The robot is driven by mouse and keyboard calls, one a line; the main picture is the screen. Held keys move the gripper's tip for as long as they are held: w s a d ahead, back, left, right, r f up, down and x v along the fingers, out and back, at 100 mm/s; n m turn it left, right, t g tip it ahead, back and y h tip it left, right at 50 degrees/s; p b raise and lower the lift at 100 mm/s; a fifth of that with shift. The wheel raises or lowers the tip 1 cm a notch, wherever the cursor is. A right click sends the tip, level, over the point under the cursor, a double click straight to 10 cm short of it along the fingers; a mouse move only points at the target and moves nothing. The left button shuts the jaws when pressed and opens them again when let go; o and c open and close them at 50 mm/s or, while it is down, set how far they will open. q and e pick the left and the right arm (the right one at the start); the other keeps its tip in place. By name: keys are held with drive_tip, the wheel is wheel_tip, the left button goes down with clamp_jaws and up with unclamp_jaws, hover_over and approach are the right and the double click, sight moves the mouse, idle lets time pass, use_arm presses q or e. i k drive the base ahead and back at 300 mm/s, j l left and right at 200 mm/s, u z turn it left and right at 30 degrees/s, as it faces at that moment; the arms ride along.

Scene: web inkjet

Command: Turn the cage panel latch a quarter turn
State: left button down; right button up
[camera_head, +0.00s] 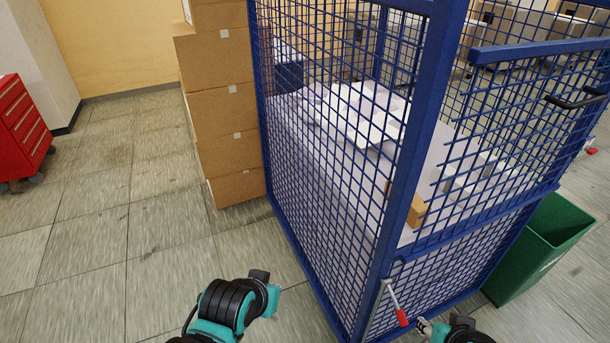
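The cage panel (490,262) is blue wire mesh in a blue frame at the right. Its latch (401,315) has a grey metal lever and a red grip, and sits low beside the corner post. The lever slants down to the right. My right gripper (426,328) is at the bottom edge, just right of the red grip; I cannot tell whether it touches it. Its fingers are too small and cut off to read. My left gripper (268,290) is over the floor left of the cage, apart from it, and its fingers cannot be made out.
The blue cage (330,170) holds white sheets (360,110) and a small cardboard box (409,208). A green bin (540,250) stands against its right side. Stacked cartons (225,110) stand behind its left side. A red drawer cabinet (20,130) is far left. Floor between is clear.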

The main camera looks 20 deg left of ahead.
sight(590, 151)
drive_tip(key=u, duration=0.1)
drive_tip(key=z, duration=1.3)
drive_tip(key=i+l, duration=0.7)
drive_tip(key=i, duration=0.15)
drive_tip(key=j+u, duration=0.05)
